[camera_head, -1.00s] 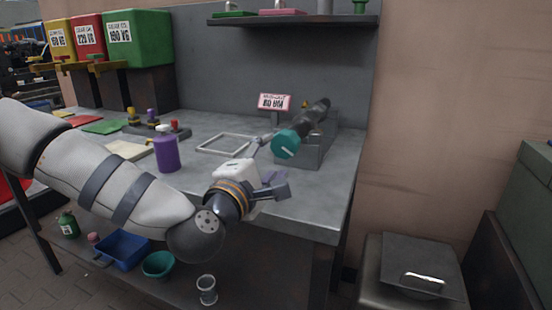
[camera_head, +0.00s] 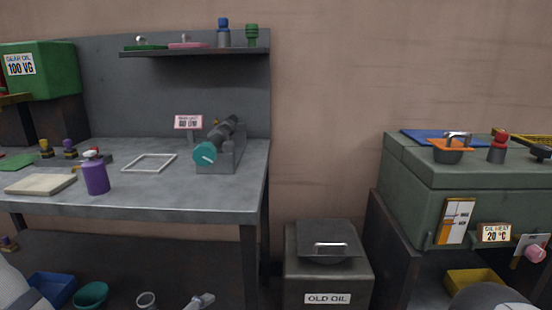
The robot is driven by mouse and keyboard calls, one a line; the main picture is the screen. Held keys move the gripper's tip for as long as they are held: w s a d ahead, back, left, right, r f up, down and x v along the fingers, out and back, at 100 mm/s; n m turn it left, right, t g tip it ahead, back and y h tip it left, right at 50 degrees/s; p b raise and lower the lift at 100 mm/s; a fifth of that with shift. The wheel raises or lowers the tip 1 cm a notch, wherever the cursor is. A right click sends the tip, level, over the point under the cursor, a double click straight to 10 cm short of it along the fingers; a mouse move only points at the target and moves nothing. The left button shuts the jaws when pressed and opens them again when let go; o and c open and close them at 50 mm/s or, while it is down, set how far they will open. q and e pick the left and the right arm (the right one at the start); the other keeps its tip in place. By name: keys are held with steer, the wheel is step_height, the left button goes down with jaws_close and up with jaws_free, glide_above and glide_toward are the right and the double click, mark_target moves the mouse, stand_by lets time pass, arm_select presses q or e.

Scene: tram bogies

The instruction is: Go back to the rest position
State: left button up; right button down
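My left gripper (camera_head: 203,300) shows only as a small grey tip at the bottom edge of the head view, below the workbench top. The frame cuts most of it off, and whether its fingers are open or shut cannot be made out. Nothing is visibly held in the part that shows. A white piece of my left arm is at the lower left corner. My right gripper is not in view; a dark rounded part, which seems to be of my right arm, is at the bottom right.
The workbench (camera_head: 150,201) bears a purple bottle (camera_head: 95,177), a pale board (camera_head: 40,184), a white frame (camera_head: 149,163) and a teal-ended tool (camera_head: 206,153) on a grey stand. An old-oil bin (camera_head: 327,278) stands between the bench and a green cabinet (camera_head: 450,180).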

arm_select(q)
steer(key=s+f+m+g+p, duration=0.1)
steer(key=s+f+m+g, duration=0.2)
steer(key=s, duration=0.4)
steer(key=s+f+m+g, duration=0.2)
steer(key=s+f, duration=0.4)
steer(key=s, duration=0.1)
steer(key=s+a+f+m+g+y, duration=0.1)
steer(key=s+a+m+g, duration=0.1)
steer(key=s, duration=0.7)
steer(key=s+a+f+m+g+y+p, duration=0.1)
steer(key=s+a+m+g, duration=0.2)
steer(key=s, duration=0.6)
steer(key=s+a+f+m+g+y+p, duration=0.1)
steer(key=s+a+f+m+g, duration=0.1)
steer(key=s, duration=0.7)
steer(key=shift+a+m+g, duration=0.3)
steer(key=shift+a+g, duration=0.3)
steer(key=shift+g, duration=0.3)
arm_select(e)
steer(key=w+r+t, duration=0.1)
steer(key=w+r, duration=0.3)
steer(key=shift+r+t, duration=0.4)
